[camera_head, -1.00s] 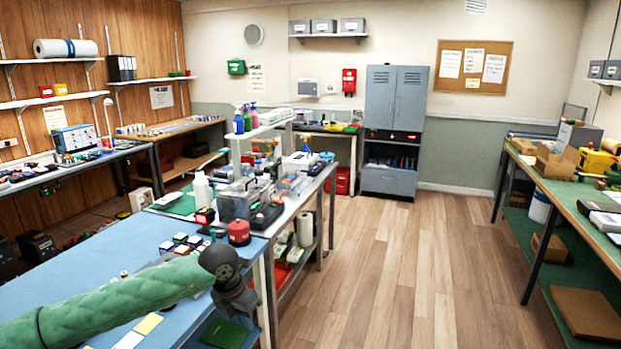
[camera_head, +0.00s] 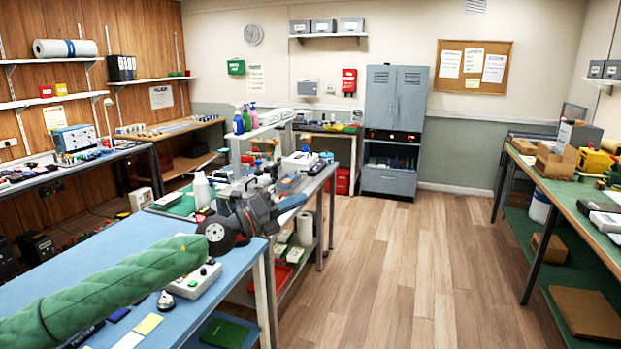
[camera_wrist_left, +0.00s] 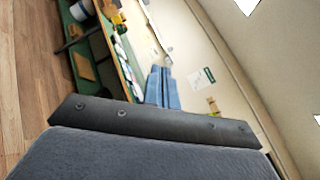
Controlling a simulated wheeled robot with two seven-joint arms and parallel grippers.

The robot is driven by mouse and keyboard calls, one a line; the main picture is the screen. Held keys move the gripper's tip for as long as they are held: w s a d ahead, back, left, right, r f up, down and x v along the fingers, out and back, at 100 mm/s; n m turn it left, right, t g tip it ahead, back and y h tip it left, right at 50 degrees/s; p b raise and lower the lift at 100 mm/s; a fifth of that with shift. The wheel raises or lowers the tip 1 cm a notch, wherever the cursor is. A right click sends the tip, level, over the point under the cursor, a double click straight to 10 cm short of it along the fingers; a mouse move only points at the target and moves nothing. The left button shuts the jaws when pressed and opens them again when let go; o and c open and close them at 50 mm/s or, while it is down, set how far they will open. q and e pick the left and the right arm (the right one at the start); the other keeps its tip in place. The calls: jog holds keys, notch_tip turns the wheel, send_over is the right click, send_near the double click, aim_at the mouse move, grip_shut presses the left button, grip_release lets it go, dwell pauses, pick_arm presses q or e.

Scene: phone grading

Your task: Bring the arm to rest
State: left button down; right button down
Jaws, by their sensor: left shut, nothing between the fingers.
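My left arm in its green padded sleeve (camera_head: 110,290) reaches in from the lower left, over the blue table. Its dark wrist leads to my left gripper (camera_head: 290,203), which points right, past the table's right edge and in front of the cluttered bench. The gripper looks shut, with nothing held. In the left wrist view the grey gripper body (camera_wrist_left: 140,155) fills the bottom; the fingertips cannot be made out there. My right gripper is in neither view.
The blue table (camera_head: 95,250) carries a control box with buttons (camera_head: 193,281), a small bell (camera_head: 166,301) and a yellow note (camera_head: 148,323). Behind the gripper stands the cluttered bench with white bottle (camera_head: 201,188). The wood floor (camera_head: 400,270) on the right is clear.

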pick_arm(q)
notch_tip(320, 180, up, 5)
jog(key=w+a+n+t+y, duration=0.1)
jog(key=w+a+n+t, duration=0.2)
jog(key=n+t, duration=0.25)
jog(key=w+a+f+n+t+y, duration=0.45)
jog(key=a+n+t+y, duration=0.35)
jog(key=n+y, duration=0.7)
jog(key=s+a+f+n+g+y, duration=0.25)
jog(key=f+n+g, duration=0.25)
jog(key=f, duration=0.9)
jog(key=s+a+f+n+g+y, duration=0.1)
jog(key=a+f+n+g, duration=0.35)
jog(key=f, duration=0.95)
jog(key=s+d+f+n+g+h, duration=0.15)
jog(key=s+f+g, duration=0.25)
jog(key=s+f, duration=0.9)
jog(key=s+d+f+n+g, duration=0.1)
jog(key=s+f+n+g, duration=0.2)
jog(key=s+f, duration=0.9)
jog(key=s+d+f+g, duration=0.1)
jog(key=s+f+g, duration=0.1)
jog(key=s+f, duration=0.8)
jog(key=s+d+f+g+h, duration=0.1)
jog(key=s+d+f+g, duration=0.1)
jog(key=s+f, duration=0.8)
jog(key=s+n+g, duration=0.1)
jog(key=s, duration=0.4)
jog(key=shift+s+f, duration=0.15)
jog(key=shift+s, duration=0.1)
